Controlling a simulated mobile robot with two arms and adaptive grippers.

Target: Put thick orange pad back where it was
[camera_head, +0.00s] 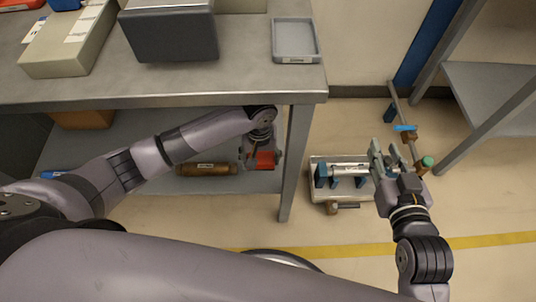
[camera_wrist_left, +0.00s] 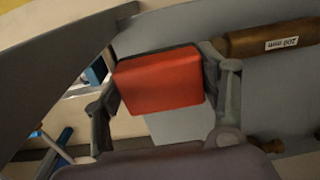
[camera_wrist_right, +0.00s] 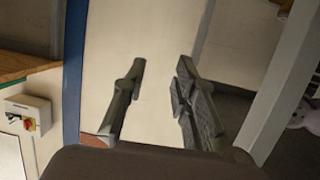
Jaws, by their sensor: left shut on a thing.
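The thick orange pad (camera_wrist_left: 160,82) is a red-orange block between the fingers of my left gripper (camera_wrist_left: 165,95). The left gripper is shut on it. In the head view the pad (camera_head: 262,160) shows under the workbench top, over the lower shelf, with my left gripper (camera_head: 260,152) partly hiding it. I cannot tell whether the pad touches the shelf. My right gripper (camera_head: 382,157) is over the floor at the right, near the bench rig. In the right wrist view it (camera_wrist_right: 158,90) is open, with nothing between its fingers.
A brown cylinder marked 200 mm (camera_head: 207,169) lies on the lower shelf (camera_head: 150,182), left of the pad. The table leg (camera_head: 294,165) stands just right of the pad. A rig with blue supports (camera_head: 345,170) is on the floor. A grey tray (camera_head: 295,40) sits on the tabletop.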

